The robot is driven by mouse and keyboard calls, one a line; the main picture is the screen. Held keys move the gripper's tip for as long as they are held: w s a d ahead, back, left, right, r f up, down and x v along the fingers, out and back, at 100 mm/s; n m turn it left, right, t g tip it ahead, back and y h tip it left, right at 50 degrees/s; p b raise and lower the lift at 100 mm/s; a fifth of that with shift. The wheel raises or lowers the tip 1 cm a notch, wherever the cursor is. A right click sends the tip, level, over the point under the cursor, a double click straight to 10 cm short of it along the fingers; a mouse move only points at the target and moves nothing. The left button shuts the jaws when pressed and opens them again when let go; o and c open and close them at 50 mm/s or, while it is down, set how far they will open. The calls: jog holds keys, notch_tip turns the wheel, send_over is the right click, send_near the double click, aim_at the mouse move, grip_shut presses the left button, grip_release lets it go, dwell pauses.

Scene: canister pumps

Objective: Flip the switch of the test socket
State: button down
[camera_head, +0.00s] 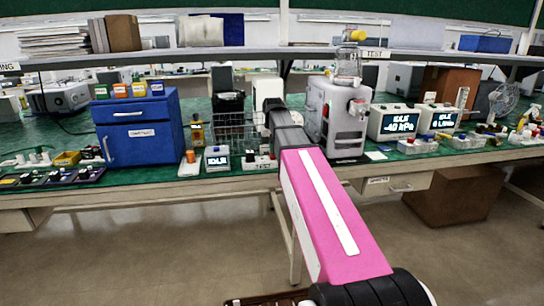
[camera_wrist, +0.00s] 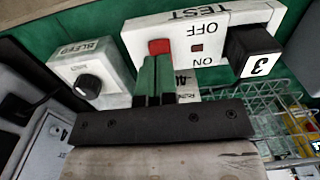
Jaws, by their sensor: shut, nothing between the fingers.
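The test socket (camera_wrist: 222,22) is a white block marked TEST, OFF and ON, upside down in the wrist view. Its red switch (camera_wrist: 159,46) is right at the tips of my gripper (camera_wrist: 156,64). My gripper is shut and empty, its fingers reaching over the socket's face. Whether the tips touch the switch, and which way it is set, I cannot tell. A small dark indicator (camera_wrist: 196,48) sits between OFF and ON. A black plug marked 3 (camera_wrist: 255,52) is in the socket. In the head view the socket (camera_head: 262,168) is at the bench's front edge, partly behind my arm.
A white BLEED box with a black knob (camera_wrist: 90,82) stands beside the socket. A wire basket (camera_wrist: 285,105) is close on the other side. In the head view, a grey pump (camera_head: 335,120) stands right of my arm and a blue drawer cabinet (camera_head: 138,125) stands left.

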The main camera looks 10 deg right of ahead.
aim_at(273, 157)
jog(key=shift+r, duration=2.7)
jog(key=shift+s, duration=0.1)
